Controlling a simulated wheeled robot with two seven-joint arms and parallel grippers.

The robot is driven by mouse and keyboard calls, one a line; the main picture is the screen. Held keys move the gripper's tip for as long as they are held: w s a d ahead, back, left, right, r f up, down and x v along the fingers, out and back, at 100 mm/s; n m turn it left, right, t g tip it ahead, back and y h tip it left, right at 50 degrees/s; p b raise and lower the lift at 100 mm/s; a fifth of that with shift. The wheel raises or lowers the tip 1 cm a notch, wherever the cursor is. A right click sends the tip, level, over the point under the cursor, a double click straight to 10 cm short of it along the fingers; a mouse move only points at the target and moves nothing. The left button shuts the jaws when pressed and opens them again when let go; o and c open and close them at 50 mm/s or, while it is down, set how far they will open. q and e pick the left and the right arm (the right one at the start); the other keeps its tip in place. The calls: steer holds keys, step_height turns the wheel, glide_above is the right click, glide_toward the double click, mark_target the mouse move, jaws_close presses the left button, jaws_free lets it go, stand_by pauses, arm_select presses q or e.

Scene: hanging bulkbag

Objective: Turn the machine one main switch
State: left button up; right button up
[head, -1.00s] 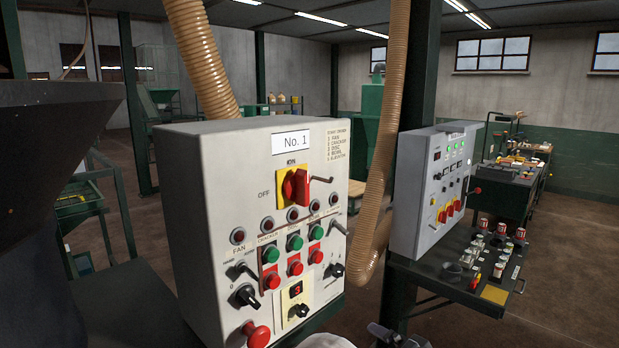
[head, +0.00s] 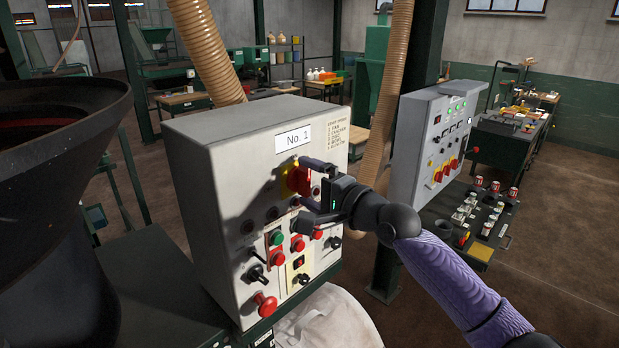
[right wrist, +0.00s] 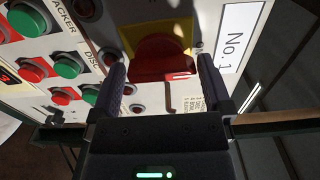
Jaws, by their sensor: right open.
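The No. 1 control box (head: 210,190) stands in the middle of the head view, its pale front panel facing right. Its red main switch (head: 298,180) on a yellow plate is partly hidden by my right gripper. In the right wrist view the red switch knob (right wrist: 160,58) and yellow plate (right wrist: 150,32) lie straight ahead between the fingers. My right gripper (head: 308,183) is open in front of the switch; the wrist view also shows its two fingers (right wrist: 160,85) apart, one on each side of the knob. Contact cannot be told. My left gripper is not in view.
Below the switch are green buttons (head: 276,238), red buttons and a red mushroom button (head: 265,304). A dark hopper (head: 60,180) fills the left. A white sack (head: 335,322) lies below the box.

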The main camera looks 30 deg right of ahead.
steer(key=shift+w, duration=0.1)
steer(key=c, duration=1)
steer(key=shift+n, duration=0.3)
steer(key=n+b, duration=0.1)
steer(key=n, duration=0.3)
steer(key=shift+f+n, duration=0.1)
steer(key=shift+n, duration=0.2)
steer(key=n, duration=0.4)
steer(key=shift+n+b, duration=0.3)
steer(key=shift+b, duration=0.05)
steer(key=n, duration=0.4)
steer(key=shift+n+p, duration=0.4)
steer(key=shift+n, duration=1.6)
